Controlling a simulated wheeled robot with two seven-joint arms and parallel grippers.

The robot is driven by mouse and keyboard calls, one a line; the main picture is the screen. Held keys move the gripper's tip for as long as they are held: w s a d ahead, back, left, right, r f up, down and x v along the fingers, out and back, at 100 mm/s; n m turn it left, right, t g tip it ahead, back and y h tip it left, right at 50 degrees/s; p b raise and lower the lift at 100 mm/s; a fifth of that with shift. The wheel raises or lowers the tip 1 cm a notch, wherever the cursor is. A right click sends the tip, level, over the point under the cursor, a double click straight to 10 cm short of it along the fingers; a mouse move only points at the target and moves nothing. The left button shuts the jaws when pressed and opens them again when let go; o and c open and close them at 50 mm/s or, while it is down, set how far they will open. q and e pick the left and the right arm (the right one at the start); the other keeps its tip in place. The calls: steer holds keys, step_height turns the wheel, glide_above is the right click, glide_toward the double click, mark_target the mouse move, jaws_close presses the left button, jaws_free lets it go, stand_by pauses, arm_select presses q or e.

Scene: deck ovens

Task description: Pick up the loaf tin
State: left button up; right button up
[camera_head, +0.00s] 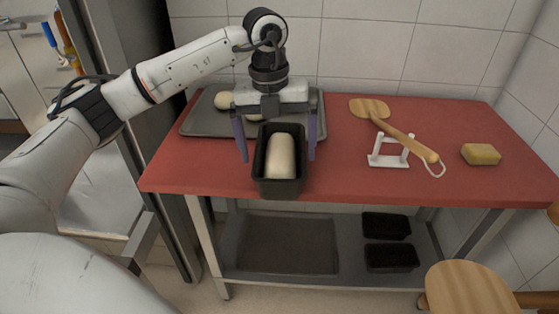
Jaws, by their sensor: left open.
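The loaf tin (279,188) is black and rectangular and holds a pale, long piece of dough (281,156). It stands on the red tabletop, close to the front edge. My left gripper (276,158) points down over the tin. Its two purple-grey fingers are spread, one at the left and one at the right of the tin. I cannot tell whether the fingers touch the tin's walls. My right gripper does not show.
A grey tray (200,122) with pale dough pieces lies behind the tin. To the right are a wooden paddle (370,109) leaning on a white stand (388,160), and a yellow block (481,154). Black tins (391,258) sit on the lower shelf (345,278).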

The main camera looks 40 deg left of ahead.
mark_target(278, 159)
arm_select(q)
step_height(278, 159, down, 5)
steer(key=shift+w+d+r, duration=0.1)
steer(key=c, duration=1)
steer(key=shift+r, duration=0.1)
steer(key=shift+c, duration=0.5)
